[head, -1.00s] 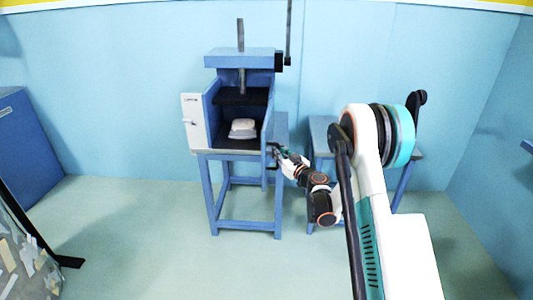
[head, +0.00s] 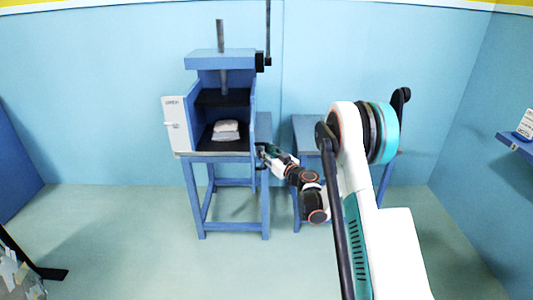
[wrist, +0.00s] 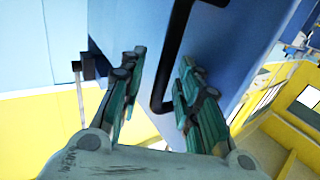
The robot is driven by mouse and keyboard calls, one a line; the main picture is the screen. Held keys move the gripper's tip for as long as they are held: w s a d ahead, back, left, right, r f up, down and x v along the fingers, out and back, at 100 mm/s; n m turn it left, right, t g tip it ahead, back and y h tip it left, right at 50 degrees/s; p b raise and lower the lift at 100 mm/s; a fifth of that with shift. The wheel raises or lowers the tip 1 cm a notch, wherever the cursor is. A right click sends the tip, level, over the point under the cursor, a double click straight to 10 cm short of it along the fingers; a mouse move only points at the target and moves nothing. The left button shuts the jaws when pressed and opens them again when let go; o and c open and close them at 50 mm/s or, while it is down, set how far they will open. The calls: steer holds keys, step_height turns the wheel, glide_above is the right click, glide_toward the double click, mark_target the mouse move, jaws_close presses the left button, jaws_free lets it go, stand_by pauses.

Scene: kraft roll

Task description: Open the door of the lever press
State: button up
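The blue lever press (head: 220,60) stands on a blue stand in the head view. Its front is open, showing a dark chamber with a pale folded stack (head: 226,131) inside. A blue panel (head: 252,118), seen nearly edge-on, stands at the chamber's right side; I cannot tell whether it is the door or a side wall. My gripper (head: 264,153) is at its lower right. In the wrist view, my gripper (wrist: 155,95) is open, with a black bar handle (wrist: 170,60) on a blue panel (wrist: 225,30) running between its parted green fingers. Contact is unclear.
A blue table (head: 308,130) stands right of the press, behind my arm. A wall shelf (head: 518,145) carries a white box at far right.

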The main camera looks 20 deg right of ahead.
steer(key=v, duration=1.2)
stand_by(0.3)
